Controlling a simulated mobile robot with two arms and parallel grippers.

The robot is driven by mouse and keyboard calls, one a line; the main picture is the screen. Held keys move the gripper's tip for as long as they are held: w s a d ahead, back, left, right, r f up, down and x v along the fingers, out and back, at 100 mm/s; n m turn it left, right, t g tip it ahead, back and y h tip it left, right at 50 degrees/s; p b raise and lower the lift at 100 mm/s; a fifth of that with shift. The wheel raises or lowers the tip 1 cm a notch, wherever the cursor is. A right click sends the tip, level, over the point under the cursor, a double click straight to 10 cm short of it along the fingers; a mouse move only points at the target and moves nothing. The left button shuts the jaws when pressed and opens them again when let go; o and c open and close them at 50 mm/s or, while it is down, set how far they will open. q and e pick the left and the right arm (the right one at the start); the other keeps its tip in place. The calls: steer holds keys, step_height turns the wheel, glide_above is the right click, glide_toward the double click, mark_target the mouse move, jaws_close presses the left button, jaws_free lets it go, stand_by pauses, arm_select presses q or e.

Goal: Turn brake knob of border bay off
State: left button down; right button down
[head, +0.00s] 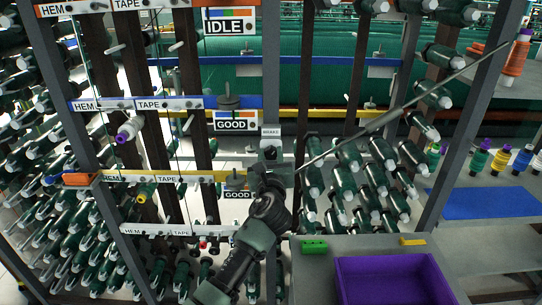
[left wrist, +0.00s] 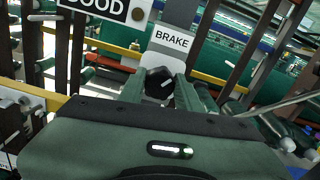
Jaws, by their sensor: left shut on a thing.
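The brake knob (left wrist: 158,83) is a dark, faceted knob under a white BRAKE label (left wrist: 172,41). In the left wrist view my left gripper (left wrist: 158,92) has its two green fingers on either side of the knob, shut on it. A small light mark shows on the knob's face. In the head view the BRAKE label (head: 271,131) is on a grey upright. My left gripper (head: 270,160) reaches up to the knob from below and mostly hides it. No bay name is readable beside this knob. My right gripper is not in view.
A GOOD sign (head: 237,195) hangs left of my gripper; another GOOD sign (head: 236,121) and an IDLE sign (head: 229,21) are higher. A long grey rod (head: 400,112) slants up to the right. A purple bin (head: 392,280) and green spools stand at right.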

arm_select(q)
steer(key=n, duration=0.3)
steer(key=shift+f+b, duration=0.15)
steer(key=shift+b, duration=0.15)
steer(key=shift+n, duration=1.1)
steer(key=c, duration=1)
jaws_free()
steer(key=s+b, duration=0.1)
steer(key=s, duration=0.6)
steer(key=shift+s, duration=0.4)
